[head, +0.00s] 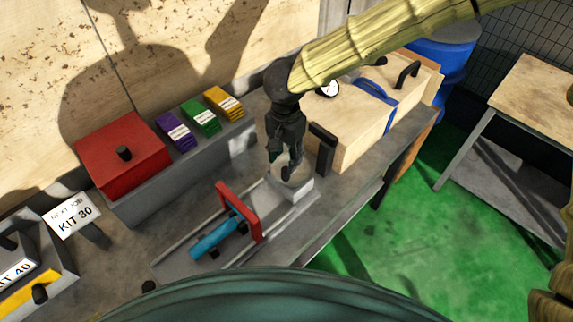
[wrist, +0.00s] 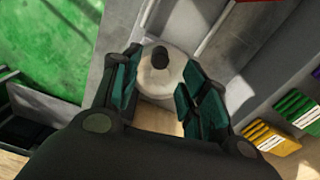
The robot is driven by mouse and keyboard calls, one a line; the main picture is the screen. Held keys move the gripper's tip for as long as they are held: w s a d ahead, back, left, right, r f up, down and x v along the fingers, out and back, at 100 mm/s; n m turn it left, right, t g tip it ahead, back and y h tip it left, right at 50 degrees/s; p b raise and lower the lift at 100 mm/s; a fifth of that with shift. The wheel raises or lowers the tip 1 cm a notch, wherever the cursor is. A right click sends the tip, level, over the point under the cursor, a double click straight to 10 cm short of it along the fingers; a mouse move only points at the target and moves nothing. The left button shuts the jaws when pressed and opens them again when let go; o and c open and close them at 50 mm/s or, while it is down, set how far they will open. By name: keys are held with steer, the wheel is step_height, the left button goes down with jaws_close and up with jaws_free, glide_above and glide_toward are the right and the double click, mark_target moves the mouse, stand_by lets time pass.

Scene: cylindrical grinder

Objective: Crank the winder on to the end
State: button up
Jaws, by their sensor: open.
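The winder shows in the wrist view as a pale round disc (wrist: 163,82) with a short black knob (wrist: 160,57) standing near its far edge. In the head view the winder (head: 291,180) sits on a grey block at the right end of the slide, partly hidden by my gripper (head: 285,160). My gripper points down above the disc. In the wrist view my gripper (wrist: 160,67) is open, its dark green fingers on either side of the disc and knob, with nothing held. I cannot tell whether a finger touches the knob.
A wooden case (head: 365,130) with black handles and a gauge is close on the right. A red box (head: 122,155) and purple, green and yellow packs (head: 203,118) line the back.

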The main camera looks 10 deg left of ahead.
mark_target(286, 168)
step_height(286, 168, down, 4)
steer(key=shift+w+r+p, duration=0.1)
steer(key=shift+w+p, duration=0.05)
steer(key=shift+p, duration=0.25)
steer(key=shift+f, duration=1.1)
steer(key=shift+c, duration=0.3)
jaws_close()
